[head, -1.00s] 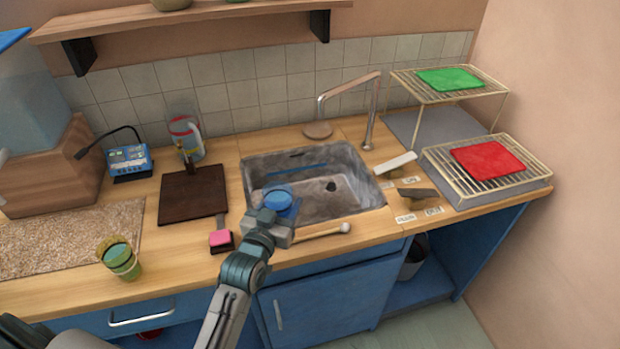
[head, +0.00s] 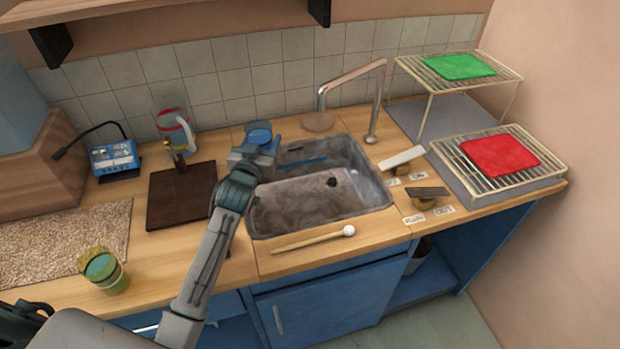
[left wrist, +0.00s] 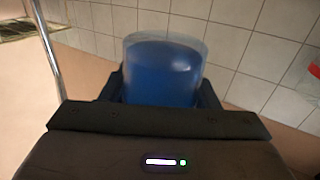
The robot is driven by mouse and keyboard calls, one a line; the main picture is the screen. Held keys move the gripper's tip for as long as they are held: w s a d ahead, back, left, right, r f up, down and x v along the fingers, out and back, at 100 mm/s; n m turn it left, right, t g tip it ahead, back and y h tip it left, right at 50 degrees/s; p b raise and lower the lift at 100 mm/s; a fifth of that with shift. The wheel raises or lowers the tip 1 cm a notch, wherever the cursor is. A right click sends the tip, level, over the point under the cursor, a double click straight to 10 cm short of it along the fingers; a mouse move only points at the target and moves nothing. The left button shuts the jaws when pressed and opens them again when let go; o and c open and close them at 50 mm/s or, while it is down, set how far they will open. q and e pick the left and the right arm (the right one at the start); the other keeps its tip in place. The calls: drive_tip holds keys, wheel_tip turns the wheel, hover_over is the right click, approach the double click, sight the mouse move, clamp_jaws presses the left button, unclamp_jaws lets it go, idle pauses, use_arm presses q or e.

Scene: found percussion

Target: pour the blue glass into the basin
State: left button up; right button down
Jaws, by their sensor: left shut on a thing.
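The blue glass (head: 259,131) is held by my left gripper (head: 252,152) above the back left corner of the basin. The glass looks about upright in the head view. In the left wrist view the blue glass (left wrist: 163,70) sits between the fingers, with blue filling much of it below a clear rim. The basin (head: 300,208) is a grey stained sink set in the counter, with a dark drain and a blue streak near its back wall. My right gripper is not in view.
The tap (head: 372,105) stands behind the basin at the right. A mallet (head: 310,238) lies along its front edge. A dark board (head: 178,200) and a jug (head: 175,130) are to the left. Wire racks (head: 480,185) with red and green pads stand at the right.

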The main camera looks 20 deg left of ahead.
use_arm(q)
drive_tip(key=shift+r, duration=0.15)
drive_tip(key=shift+d+m, duration=0.1)
drive_tip(key=shift+m, duration=0.2)
drive_tip(key=shift+w+d+f+m+p, duration=0.1)
drive_tip(key=shift+d+f+m+p, duration=0.15)
drive_tip(key=shift+m+p, duration=0.25)
drive_tip(key=shift+w+d+f+m+p, duration=0.1)
drive_tip(key=shift+d+f+m+p, duration=0.15)
drive_tip(key=shift+m, duration=0.45)
drive_tip(key=shift+d+f+m+g, duration=0.4)
drive_tip(key=shift+d+f+m, duration=0.15)
drive_tip(key=shift+m, duration=0.55)
drive_tip(key=shift+w+d+f+m+p, duration=0.1)
drive_tip(key=shift+d+f+m+p, duration=0.1)
drive_tip(key=shift+d+m, duration=0.25)
drive_tip(key=shift+w+d+f+m+p, duration=0.1)
drive_tip(key=shift+d+f+m+p, duration=0.1)
drive_tip(key=shift+m, duration=0.35)
drive_tip(key=shift+f+m+y, duration=0.25)
drive_tip(key=shift+m+y, duration=0.05)
drive_tip(key=shift+m, duration=0.5)
drive_tip(key=shift+f+m+g, duration=0.25)
drive_tip(key=shift+m+g, duration=0.05)
drive_tip(key=shift+m, duration=0.4)
drive_tip(key=shift+f+m+b, duration=0.55)
drive_tip(key=shift+f+m, duration=0.25)
drive_tip(key=shift+f, duration=0.3)
idle(0.4)
